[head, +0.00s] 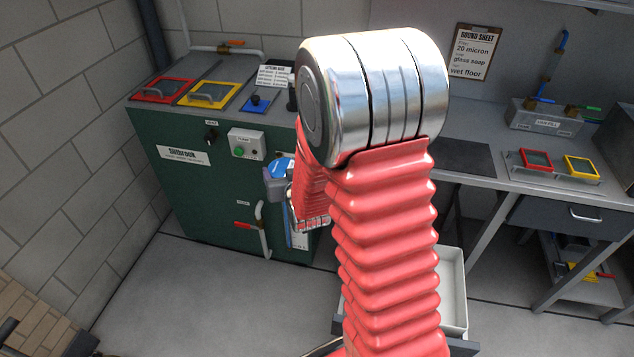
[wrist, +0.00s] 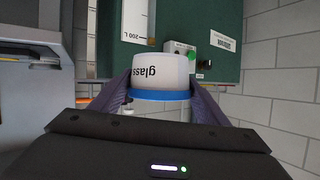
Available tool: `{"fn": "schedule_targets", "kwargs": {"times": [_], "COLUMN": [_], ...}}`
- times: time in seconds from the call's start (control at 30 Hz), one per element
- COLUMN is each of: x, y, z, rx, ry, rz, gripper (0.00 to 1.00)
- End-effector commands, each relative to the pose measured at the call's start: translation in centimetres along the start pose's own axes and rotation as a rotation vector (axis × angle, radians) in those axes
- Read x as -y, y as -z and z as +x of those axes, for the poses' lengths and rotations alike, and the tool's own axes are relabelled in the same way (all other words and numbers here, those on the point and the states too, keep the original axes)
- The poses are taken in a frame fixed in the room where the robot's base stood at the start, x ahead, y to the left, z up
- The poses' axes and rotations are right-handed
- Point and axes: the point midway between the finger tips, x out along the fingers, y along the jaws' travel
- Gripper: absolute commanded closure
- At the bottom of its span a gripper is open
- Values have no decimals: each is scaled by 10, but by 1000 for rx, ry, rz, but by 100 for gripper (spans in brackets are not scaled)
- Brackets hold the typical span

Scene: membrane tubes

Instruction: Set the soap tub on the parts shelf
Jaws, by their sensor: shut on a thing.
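The soap tub (wrist: 165,66) is white with a blue lid and the upside-down word "glass" in the wrist view. My gripper (wrist: 158,84) is shut on it, with one dark finger on each side. In the head view my gripper (head: 277,188) is partly behind my red-sleeved arm, in front of the green cabinet, and the tub's blue lid (head: 281,167) shows there. A low shelf (head: 590,288) with small parts is under the bench at the right; no label shows whether it is the parts shelf.
The green cabinet (head: 190,195) has red, yellow and blue hatches on top. The grey bench (head: 480,160) at the right holds a metal box (head: 540,119) and red and yellow framed pieces. A white tray (head: 453,290) is behind my arm. Floor (head: 200,300) is open at left.

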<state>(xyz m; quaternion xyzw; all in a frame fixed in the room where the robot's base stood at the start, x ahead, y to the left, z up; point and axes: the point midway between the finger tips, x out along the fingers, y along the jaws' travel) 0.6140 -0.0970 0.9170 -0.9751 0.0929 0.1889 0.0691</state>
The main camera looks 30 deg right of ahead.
Motion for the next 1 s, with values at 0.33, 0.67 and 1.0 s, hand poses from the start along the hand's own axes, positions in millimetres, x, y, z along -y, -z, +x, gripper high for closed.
{"fn": "schedule_targets", "kwargs": {"times": [0.33,0.67,1.0], "x": [95,100,97], "y": [40,42,42], "z": [-32,-34,-33], "rx": [11,15,14], "ry": [147,155,150], "rz": [-67,-71,-69], "gripper": [62,62,62]}}
